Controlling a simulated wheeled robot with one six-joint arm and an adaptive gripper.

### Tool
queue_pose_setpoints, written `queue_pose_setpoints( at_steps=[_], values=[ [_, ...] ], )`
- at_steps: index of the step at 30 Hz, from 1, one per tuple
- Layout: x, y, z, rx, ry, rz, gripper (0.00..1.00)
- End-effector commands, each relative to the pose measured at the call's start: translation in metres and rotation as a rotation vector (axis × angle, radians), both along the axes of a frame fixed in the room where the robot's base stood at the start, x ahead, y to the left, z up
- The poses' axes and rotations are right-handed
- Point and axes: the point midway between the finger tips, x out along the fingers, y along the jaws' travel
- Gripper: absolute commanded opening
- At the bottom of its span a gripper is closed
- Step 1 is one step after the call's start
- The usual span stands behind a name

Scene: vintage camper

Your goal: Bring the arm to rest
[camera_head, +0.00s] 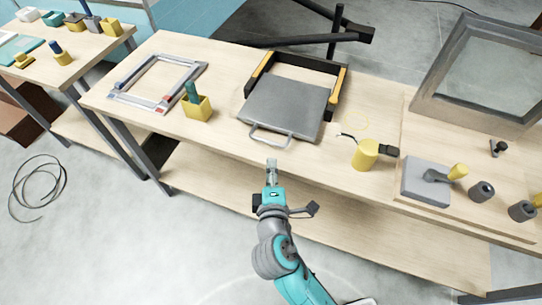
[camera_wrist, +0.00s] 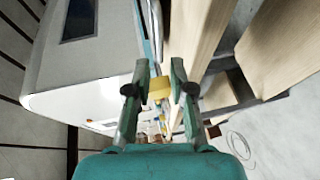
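My gripper (camera_head: 271,165) is at the end of my teal and grey arm, in front of the middle of the long workbench (camera_head: 225,145). It appears just off the bench's front edge, below the grey tray's handle in the picture. In the wrist view, the two fingers of my gripper (camera_wrist: 158,68) stand apart with a gap between them. A small yellow patch shows in that gap, seemingly in the background. I see nothing held. The exact height of my gripper over the floor cannot be told.
On the bench are a square frame (camera_head: 117,87), a yellow holder (camera_head: 197,109), a grey tray (camera_head: 284,107), a yellow cylinder (camera_head: 366,154) and a grey block (camera_head: 425,181) with a lever. A window-like frame (camera_head: 481,78) stands at right. The floor in front is mostly clear; a cable coil (camera_head: 38,188) lies left.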

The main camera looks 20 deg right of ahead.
Motion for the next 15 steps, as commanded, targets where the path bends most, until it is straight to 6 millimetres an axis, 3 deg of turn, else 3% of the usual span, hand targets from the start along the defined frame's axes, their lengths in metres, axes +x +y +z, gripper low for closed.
queue_pose_setpoints(
  at_steps=[6,15],
  values=[
    [-0.0132,0.0032,0.0026,0.001,0.0,0.001,0.22],
    [-0.0137,0.0029,0.0028,0.001,0.0,0.0,0.22]
  ],
)
